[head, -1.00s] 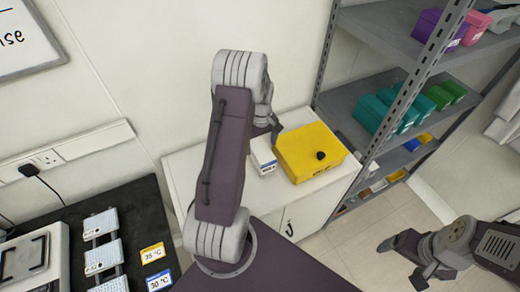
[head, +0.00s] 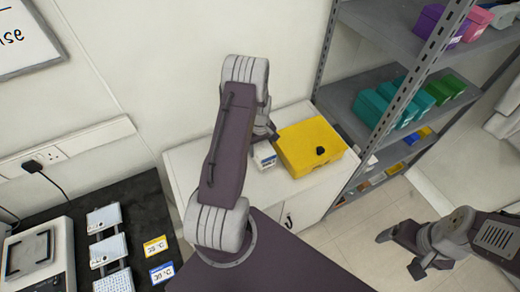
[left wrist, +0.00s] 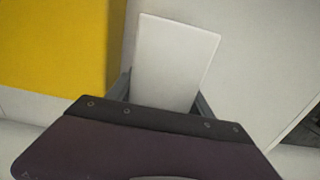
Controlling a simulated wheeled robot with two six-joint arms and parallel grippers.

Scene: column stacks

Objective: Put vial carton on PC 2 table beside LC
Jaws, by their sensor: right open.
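A small white carton with a blue label (head: 265,158) stands on a white cabinet top (head: 190,160), just left of a yellow box (head: 312,147). My left gripper (head: 268,136) is at the carton, partly hidden by its own arm. In the left wrist view the carton (left wrist: 172,62) lies between the two fingers, which come close to its sides; whether they press on it is unclear. My right gripper (head: 400,253) is open and empty over the floor at the right. No table marked PC 2 and no LC can be made out.
A grey metal shelf unit (head: 375,80) with purple, teal and green boxes stands right of the cabinet. At the lower left is a black-topped bench (head: 150,212) with instruments and temperature labels. Open floor (head: 345,238) lies in front of the shelf.

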